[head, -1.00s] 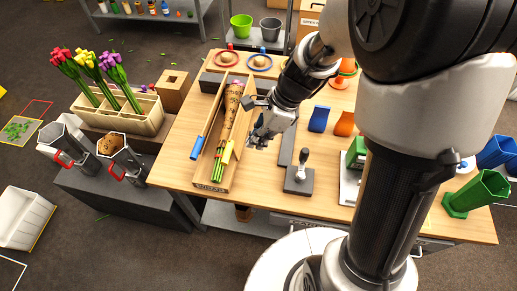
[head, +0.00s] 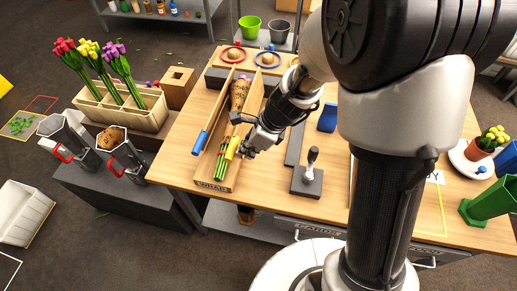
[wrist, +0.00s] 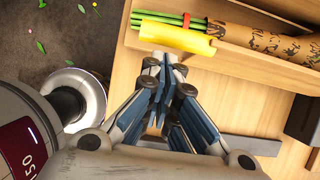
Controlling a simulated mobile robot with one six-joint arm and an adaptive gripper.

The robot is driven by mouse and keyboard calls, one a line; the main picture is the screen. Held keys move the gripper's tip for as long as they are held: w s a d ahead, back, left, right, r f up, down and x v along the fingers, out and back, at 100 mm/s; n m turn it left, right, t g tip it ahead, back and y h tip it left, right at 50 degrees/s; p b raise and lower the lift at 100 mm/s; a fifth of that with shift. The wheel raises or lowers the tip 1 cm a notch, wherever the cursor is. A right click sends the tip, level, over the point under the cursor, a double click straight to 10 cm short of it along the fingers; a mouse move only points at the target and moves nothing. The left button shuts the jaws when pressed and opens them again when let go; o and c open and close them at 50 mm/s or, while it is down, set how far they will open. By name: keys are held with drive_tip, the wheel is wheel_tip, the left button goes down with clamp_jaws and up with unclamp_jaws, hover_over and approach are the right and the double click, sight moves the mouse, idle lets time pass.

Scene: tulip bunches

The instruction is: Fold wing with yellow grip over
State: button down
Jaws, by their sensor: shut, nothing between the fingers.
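A wooden cradle (head: 212,186) on the table holds a tulip bunch wrapped in patterned brown paper (head: 238,95), with green stems towards the near end. The wing with the yellow grip (head: 232,148) is on the cradle's right side; the wing with the blue grip (head: 200,142) is on its left. The wrapped bunch lies exposed between them. In the wrist view the yellow grip (wrist: 178,37) lies just beyond my fingertips, near the stems and a red band (wrist: 217,29). My gripper (head: 245,150) is shut and empty, right beside the yellow grip; contact cannot be told.
A grey base with an upright handle (head: 309,170) stands right of the cradle. A blue vessel (head: 327,118) is farther right. A divided box (head: 124,107) of tulips is left of the table. Bare tabletop shows between the cradle and the grey base.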

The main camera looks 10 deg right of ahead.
sight(234, 151)
drive_tip(key=shift+w+a+f, duration=0.1)
drive_tip(key=shift+a, duration=0.2)
drive_tip(key=shift+w+a+p, duration=0.25)
drive_tip(key=shift+a, duration=0.35)
drive_tip(key=shift+w+a+p, duration=0.2)
drive_tip(key=shift+a+p, duration=0.05)
drive_tip(key=shift+a, duration=0.35)
